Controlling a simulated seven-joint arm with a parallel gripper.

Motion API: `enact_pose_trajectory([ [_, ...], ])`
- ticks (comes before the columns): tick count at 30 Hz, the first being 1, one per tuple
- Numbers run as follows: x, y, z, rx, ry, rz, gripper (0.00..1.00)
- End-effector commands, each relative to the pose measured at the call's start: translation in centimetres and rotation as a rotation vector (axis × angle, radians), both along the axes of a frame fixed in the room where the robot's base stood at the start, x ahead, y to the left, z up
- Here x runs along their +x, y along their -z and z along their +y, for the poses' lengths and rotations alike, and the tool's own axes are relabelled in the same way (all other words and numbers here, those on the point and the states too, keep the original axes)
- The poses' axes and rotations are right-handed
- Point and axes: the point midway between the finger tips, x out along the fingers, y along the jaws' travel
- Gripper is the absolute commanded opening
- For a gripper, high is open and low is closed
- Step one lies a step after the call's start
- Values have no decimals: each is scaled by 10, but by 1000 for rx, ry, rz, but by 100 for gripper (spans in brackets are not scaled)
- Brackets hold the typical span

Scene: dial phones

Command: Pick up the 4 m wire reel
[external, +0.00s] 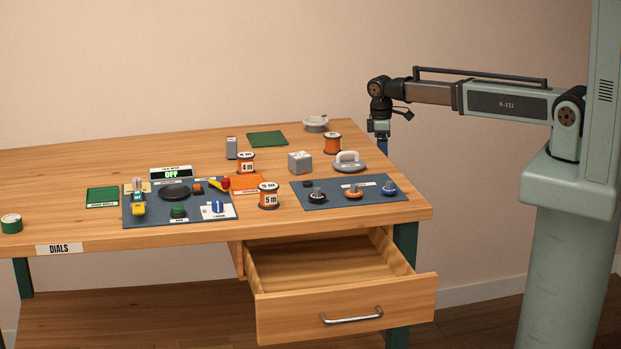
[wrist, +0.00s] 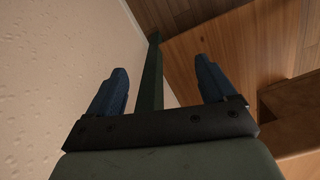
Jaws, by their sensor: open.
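The 4 m wire reel (external: 247,163) is a short spool with white labels reading 4 m and an orange-red winding. It stands upright on the table, left of a grey cube. A similar reel labelled 5 m (external: 269,195) stands nearer the front edge. My gripper (external: 382,146) hangs beyond the table's right end, well right of the 4 m reel and apart from it. In the wrist view my gripper (wrist: 160,88) shows two blue fingers spread wide with nothing between them. No reel shows in the wrist view.
Another orange reel (external: 332,143), a grey-handled weight (external: 348,162) and the grey cube (external: 300,162) lie between my gripper and the 4 m reel. Blue mats (external: 310,204) hold dials and small parts. An open drawer (external: 345,307) juts out at the front. The table's left back is clear.

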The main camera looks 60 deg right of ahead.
Motion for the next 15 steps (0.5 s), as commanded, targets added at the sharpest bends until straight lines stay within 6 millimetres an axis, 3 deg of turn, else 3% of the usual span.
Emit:
enact_pose_trajectory([
  [3, 19, -32, -6, -4, -29, -35, 84],
  [15, 56, -105, -12, -16, -108, -102, 84],
])
